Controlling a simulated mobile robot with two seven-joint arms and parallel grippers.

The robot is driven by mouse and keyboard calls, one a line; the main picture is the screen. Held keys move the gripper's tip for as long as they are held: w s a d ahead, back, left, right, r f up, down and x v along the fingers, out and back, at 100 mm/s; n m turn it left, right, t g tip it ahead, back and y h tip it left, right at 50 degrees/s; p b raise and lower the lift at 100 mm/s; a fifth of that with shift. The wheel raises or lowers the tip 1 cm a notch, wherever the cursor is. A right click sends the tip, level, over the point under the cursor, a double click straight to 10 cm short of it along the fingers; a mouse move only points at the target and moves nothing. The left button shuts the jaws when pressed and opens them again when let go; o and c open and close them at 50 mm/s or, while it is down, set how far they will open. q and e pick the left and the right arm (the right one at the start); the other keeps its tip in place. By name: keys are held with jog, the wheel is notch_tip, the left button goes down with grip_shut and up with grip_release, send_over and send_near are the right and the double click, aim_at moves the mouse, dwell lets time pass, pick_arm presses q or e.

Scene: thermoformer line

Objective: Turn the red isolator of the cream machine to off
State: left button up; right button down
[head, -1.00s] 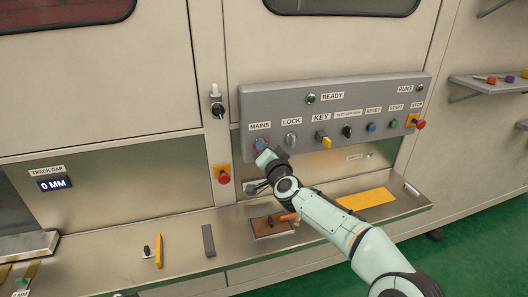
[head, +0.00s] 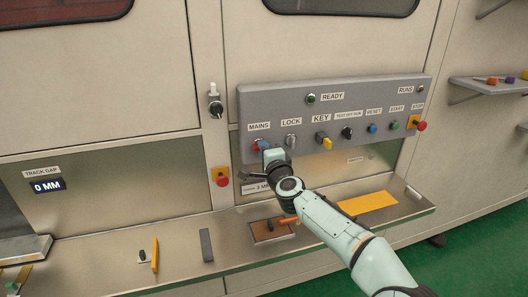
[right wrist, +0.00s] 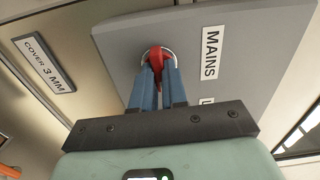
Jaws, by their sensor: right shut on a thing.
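The red isolator (right wrist: 157,58) is a red handle on a pale round base, under the MAINS label (head: 260,126) at the left end of the grey control panel (head: 300,104). My right gripper (right wrist: 157,72) is shut on it. Its two blue fingers lie on either side of the handle in the right wrist view. In the head view the right gripper (head: 262,146) hides most of the isolator. No off mark is readable on it. The cream machine (head: 330,50) fills the background. My left gripper is not in view.
The lock switch (head: 290,141) is close right of the gripper, with the key switch (head: 323,140) beyond it. A red stop button (head: 221,177) is on the post to the left. The steel ledge below bears a brown tray (head: 270,238) and a yellow plate (head: 367,203).

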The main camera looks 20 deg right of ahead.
jog(key=shift+m, duration=0.3)
jog(key=c, duration=1.2)
grip_release()
jog(key=shift+o, duration=0.2)
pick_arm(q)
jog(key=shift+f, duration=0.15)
pick_arm(e)
jog(key=shift+s, duration=0.1)
pick_arm(q)
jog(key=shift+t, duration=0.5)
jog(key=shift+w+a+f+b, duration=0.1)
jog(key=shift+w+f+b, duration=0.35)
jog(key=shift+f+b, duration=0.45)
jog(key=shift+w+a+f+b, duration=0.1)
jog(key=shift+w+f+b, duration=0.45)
jog(key=shift+b, duration=0.45)
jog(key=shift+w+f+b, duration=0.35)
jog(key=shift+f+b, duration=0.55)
jog(key=shift+b, duration=0.05)
pick_arm(e)
jog(key=s, duration=1.3)
jog(key=shift+d, duration=0.25)
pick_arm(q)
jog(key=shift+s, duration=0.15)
pick_arm(e)
jog(key=shift+s, duration=0.1)
